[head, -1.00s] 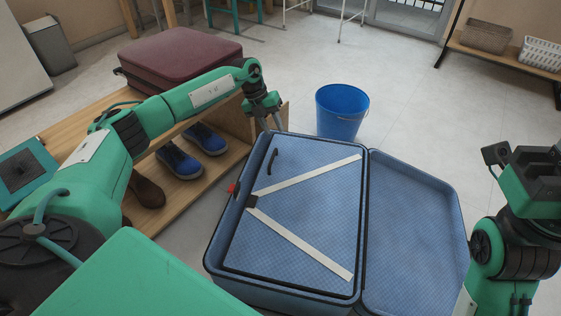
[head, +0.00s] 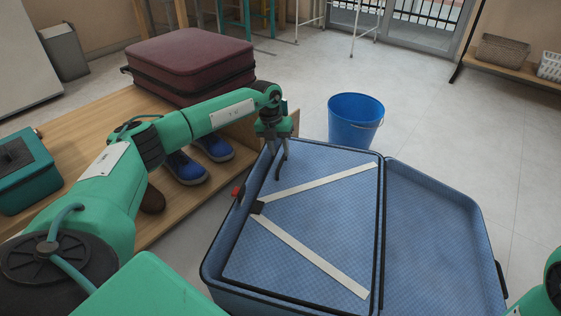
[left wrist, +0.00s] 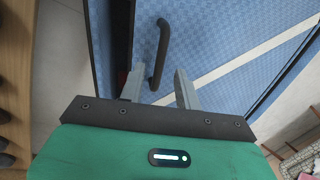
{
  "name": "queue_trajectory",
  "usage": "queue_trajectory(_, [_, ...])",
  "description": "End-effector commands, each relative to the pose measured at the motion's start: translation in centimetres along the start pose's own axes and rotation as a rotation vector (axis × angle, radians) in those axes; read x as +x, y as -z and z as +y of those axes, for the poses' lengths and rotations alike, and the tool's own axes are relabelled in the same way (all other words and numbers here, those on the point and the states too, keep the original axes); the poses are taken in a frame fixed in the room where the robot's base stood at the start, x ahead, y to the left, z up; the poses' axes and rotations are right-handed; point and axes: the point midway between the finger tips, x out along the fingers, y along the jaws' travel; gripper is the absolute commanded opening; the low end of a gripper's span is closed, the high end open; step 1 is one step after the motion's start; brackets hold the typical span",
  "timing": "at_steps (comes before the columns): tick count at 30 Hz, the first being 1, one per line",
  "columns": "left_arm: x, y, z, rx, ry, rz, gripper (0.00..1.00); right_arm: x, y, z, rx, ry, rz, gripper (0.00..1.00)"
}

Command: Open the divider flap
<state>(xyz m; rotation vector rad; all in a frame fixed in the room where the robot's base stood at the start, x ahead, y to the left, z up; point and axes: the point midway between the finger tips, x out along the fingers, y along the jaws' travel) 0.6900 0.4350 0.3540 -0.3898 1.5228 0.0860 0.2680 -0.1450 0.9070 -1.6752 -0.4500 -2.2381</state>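The divider flap (head: 335,222) is a blue checked panel lying flat over the left half of an open blue suitcase (head: 226,240). Two pale straps run across it in a V from a dark buckle (head: 258,208). A black loop handle (head: 278,172) stands near its far left corner. My left gripper (head: 279,150) is above that corner, fingers pointing down. In the left wrist view the handle (left wrist: 161,50) shows between the spread fingertips (left wrist: 158,82); I cannot tell whether either finger touches it. My right gripper is out of view.
The suitcase's other half (head: 432,235) lies open and empty on the right. A blue bucket (head: 356,120) stands just behind. A wooden bench (head: 85,135) on the left holds a maroon suitcase (head: 190,62), with blue shoes (head: 187,168) below. Floor to the right is clear.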

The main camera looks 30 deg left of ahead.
Motion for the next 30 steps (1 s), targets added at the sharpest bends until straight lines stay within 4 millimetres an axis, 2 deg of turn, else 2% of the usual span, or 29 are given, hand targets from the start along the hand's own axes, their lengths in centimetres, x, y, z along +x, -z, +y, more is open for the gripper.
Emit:
queue_trajectory(1, [1.1,0.0,0.1,0.0,0.0,0.001,0.33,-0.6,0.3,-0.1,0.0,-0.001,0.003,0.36])
queue_trajectory(6, [2.4,0.0,0.1,-0.001,0.0,0.0,0.33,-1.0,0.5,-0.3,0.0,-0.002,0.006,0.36])
queue_trajectory(17, [2.8,0.0,0.0,-0.001,0.001,0.0,0.33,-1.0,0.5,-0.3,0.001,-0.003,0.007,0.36])
queue_trajectory(18, [2.8,0.0,0.0,-0.001,0.001,0.0,0.32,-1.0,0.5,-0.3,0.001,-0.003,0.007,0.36])
queue_trajectory(23, [2.8,0.0,0.0,-0.001,0.001,0.0,0.0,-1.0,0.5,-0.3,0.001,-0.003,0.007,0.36])
queue_trajectory(30, [2.7,0.0,0.0,-0.001,0.0,0.0,0.0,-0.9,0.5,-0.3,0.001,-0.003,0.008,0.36])
